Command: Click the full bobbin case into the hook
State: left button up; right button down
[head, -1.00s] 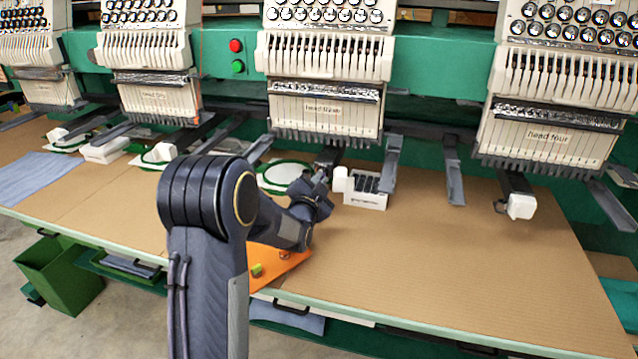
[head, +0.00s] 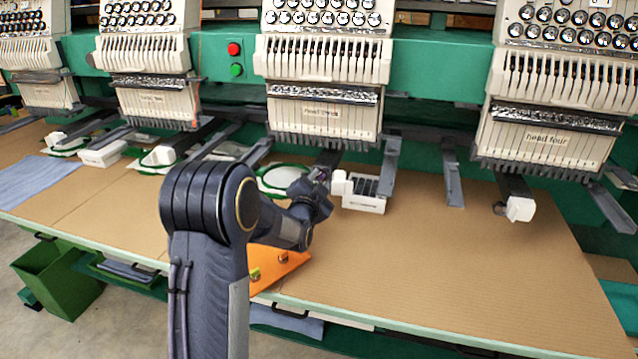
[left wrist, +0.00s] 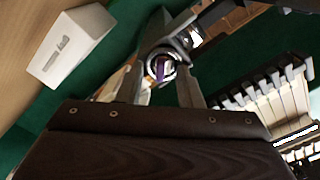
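My left gripper (head: 322,178) is at the end of the lower arm under head three (head: 323,111). In the left wrist view its two fingers (left wrist: 163,80) stand on either side of a small round metal bobbin case (left wrist: 172,72) with purple thread (left wrist: 160,69) inside, and they appear to hold it. A dark metal arm end is right behind the case. The hook itself is hard to make out, and I cannot tell whether the case is seated. My right gripper is not in view.
A white compartment tray (head: 363,203) stands just right of the gripper, with a white block (head: 340,184) between. An orange mat (head: 277,265) with small items lies near the table edge. The brown table (head: 430,260) is clear at the right. A green hoop (head: 284,180) is left.

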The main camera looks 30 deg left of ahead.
pick_arm(q)
jog(key=s+d+r+n+g+h+p, duration=0.1)
jog(key=s+d+n+g+h+p, duration=0.1)
jog(key=s, duration=1.1)
jog(key=s+d+r+n+g+h+p, duration=0.2)
jog(key=s+d+g, duration=0.4)
jog(key=s, duration=0.8)
jog(key=s+d+r+n+g+h+p, duration=0.2)
jog(key=s+d, duration=0.7)
jog(key=s, duration=0.5)
jog(key=n+g+h+p, duration=0.1)
jog(key=n+h+p, duration=0.1)
jog(key=shift+g+p, duration=0.4)
jog(key=shift+w+d, duration=0.1)
